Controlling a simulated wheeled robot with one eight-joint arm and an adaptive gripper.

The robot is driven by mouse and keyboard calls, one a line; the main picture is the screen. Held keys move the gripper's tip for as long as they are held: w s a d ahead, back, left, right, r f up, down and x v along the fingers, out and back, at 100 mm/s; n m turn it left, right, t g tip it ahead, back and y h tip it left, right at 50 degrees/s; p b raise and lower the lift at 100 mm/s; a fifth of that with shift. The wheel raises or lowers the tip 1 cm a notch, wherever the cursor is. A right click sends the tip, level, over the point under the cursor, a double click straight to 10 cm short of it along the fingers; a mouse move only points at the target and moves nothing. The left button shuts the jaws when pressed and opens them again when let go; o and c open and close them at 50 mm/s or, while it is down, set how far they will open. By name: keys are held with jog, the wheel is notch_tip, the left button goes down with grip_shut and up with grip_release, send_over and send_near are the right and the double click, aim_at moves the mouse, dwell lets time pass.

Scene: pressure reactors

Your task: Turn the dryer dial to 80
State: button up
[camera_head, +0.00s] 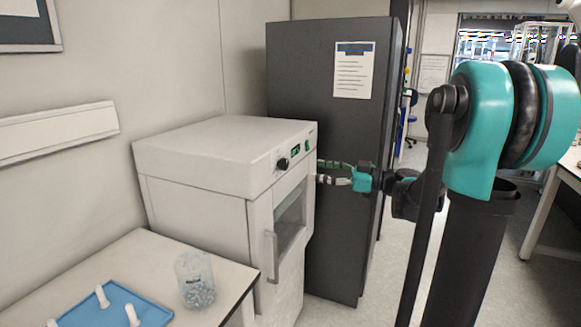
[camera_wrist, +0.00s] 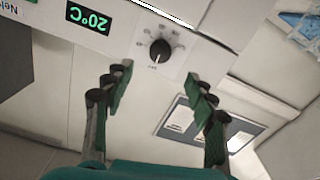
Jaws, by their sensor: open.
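The dryer (camera_head: 230,160) is a white box-shaped oven with a windowed door, at the centre left of the head view. Its black dial (camera_head: 283,163) is on the upper front panel, beside a small green display. In the wrist view the dial (camera_wrist: 160,53) is a round black knob with marks around it, and the display (camera_wrist: 90,17) reads 20°C. My gripper (camera_head: 333,172) is open and empty, in front of the panel and right of the dial in the head view. In the wrist view the dial appears between and beyond the fingertips of my gripper (camera_wrist: 158,80), apparently untouched.
A dark grey cabinet (camera_head: 320,120) stands right behind the dryer. A table (camera_head: 140,260) at the front left bears a blue tray (camera_head: 115,305) and a clear container (camera_head: 195,280). The dryer's door handle (camera_head: 271,257) sticks out below the dial. Open floor lies to the right.

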aim_at(287, 165)
jog(key=x, duration=1.1)
jog(key=shift+f, duration=0.1)
jog(key=c, duration=1.2)
